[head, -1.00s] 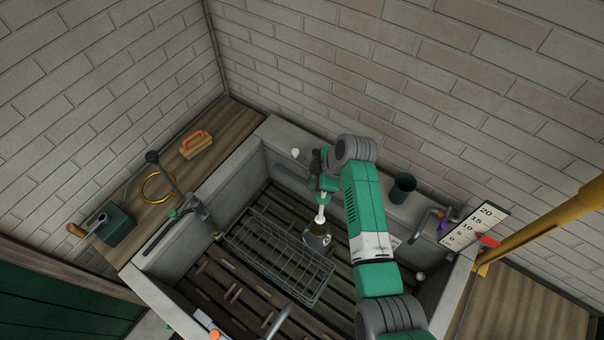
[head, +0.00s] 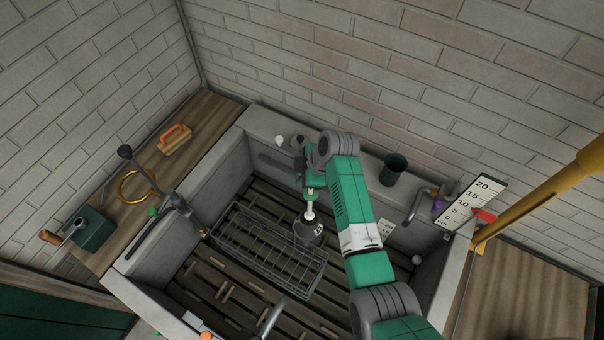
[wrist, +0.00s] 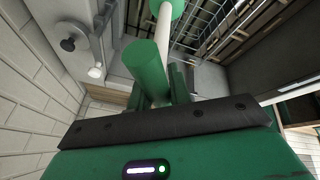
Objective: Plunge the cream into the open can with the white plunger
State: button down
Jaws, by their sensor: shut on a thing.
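The white plunger (head: 310,212) stands roughly upright, its white shaft running down to the open can (head: 305,238). The can is dark grey with a small pale label and stands on the slatted floor of the trough. The plunger's lower end is at the can's mouth; how deep it sits and the cream are hidden. My gripper (head: 311,182) is above the can, shut on the plunger's upper part. In the wrist view the white shaft (wrist: 165,38) leads away from the fingers, with a green collar farther along it.
A wire basket (head: 262,253) lies in the trough just left of the can. A dark green cup (head: 393,170) stands on the back ledge, right of my arm. A tap (head: 420,203) and scale board (head: 475,200) are farther right. An orange-handled float (head: 175,139) lies on the left counter.

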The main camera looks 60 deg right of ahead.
dwell(0.4)
notch_tip(320, 180, down, 9)
jog(key=b, duration=0.7)
dwell(0.3)
notch_tip(320, 180, down, 6)
jog(key=b, duration=0.6)
jog(key=shift+f, duration=0.25)
notch_tip(320, 180, down, 6)
jog(key=b, duration=0.5)
notch_tip(320, 180, up, 6)
jog(key=p, duration=0.5)
dwell(0.5)
